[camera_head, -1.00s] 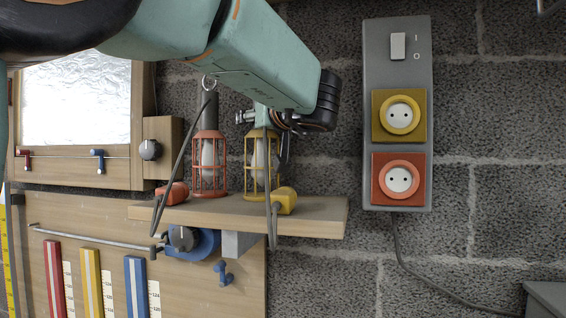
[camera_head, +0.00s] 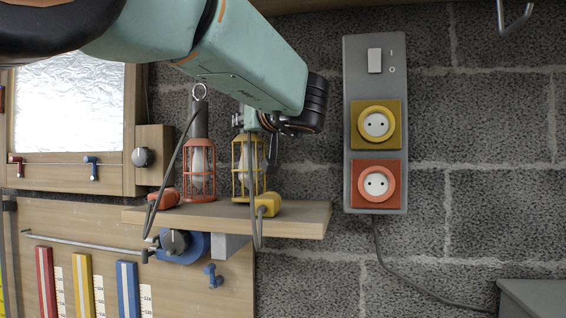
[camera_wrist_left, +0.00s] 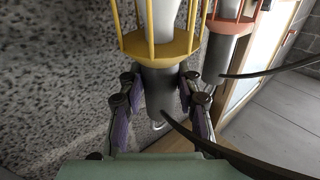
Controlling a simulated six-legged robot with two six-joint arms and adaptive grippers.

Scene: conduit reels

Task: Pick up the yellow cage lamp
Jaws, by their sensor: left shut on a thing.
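The yellow cage lamp (camera_head: 241,182) stands at the shelf, cage down and handle up. It fills the top of the left wrist view (camera_wrist_left: 158,45). My left gripper (camera_head: 250,120) reaches it from above. In the left wrist view its two fingers (camera_wrist_left: 160,100) are shut on the lamp's grey handle, one pad on each side. The arm partly hides the handle in the head view. I cannot tell whether the lamp's base touches the shelf. A yellow plug (camera_head: 268,204) lies beside it on the shelf, with a dark cable. My right gripper is not in view.
A red cage lamp (camera_head: 199,176) stands close on the left, with a red plug (camera_head: 166,198). Both are on the wooden shelf (camera_head: 300,218). A grey panel with yellow (camera_head: 376,125) and red sockets (camera_head: 376,184) is on the wall to the right.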

